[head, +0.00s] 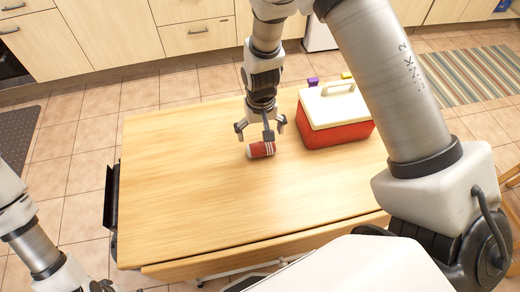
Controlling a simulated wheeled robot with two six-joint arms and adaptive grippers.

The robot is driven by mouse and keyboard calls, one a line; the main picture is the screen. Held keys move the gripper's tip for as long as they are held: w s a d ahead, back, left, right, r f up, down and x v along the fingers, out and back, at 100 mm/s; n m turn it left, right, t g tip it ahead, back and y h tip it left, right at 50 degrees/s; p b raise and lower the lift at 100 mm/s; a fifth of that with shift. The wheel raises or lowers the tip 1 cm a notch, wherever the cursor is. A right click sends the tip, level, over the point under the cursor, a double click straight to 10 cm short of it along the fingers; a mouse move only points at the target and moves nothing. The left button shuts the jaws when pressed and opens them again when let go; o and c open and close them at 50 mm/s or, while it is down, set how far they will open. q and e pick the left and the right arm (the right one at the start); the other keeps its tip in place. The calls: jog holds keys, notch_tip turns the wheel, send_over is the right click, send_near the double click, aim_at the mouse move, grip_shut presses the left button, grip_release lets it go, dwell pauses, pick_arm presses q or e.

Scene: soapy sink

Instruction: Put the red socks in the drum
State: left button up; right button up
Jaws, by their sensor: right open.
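A small red roll with white bands (261,149), which looks like the rolled-up red socks, lies on the wooden table near its middle. My right gripper (262,127) points down just above the roll, with its fingers spread and nothing between them. I cannot tell whether a fingertip touches the roll. My left arm shows only at the lower left, and its gripper is out of the picture. No drum can be made out.
A red cooler box with a white lid (335,112) stands on the table (190,190), right of the roll. Small purple (313,82) and yellow (346,75) items sit behind it. The table's left half is clear. Wooden cabinets (110,30) line the back, and a striped rug (465,75) lies at right.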

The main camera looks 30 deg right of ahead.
aim_at(261, 145)
jog(key=f, duration=0.1)
jog(key=f+p, duration=0.1)
jog(key=shift+w+f, duration=0.25)
jog(key=shift+f, duration=0.05)
jog(key=f, duration=0.1)
jog(key=f+p, duration=0.1)
jog(key=shift+s+d+f, duration=0.1)
jog(key=shift+s+f, duration=0.4)
jog(key=shift+f, duration=0.4)
jog(key=shift+w, duration=0.25)
jog(key=c, duration=0.9)
pick_arm(q)
jog(key=shift+w+r, duration=0.25)
jog(key=shift+r, duration=0.95)
pick_arm(e)
jog(key=shift+s, duration=0.1)
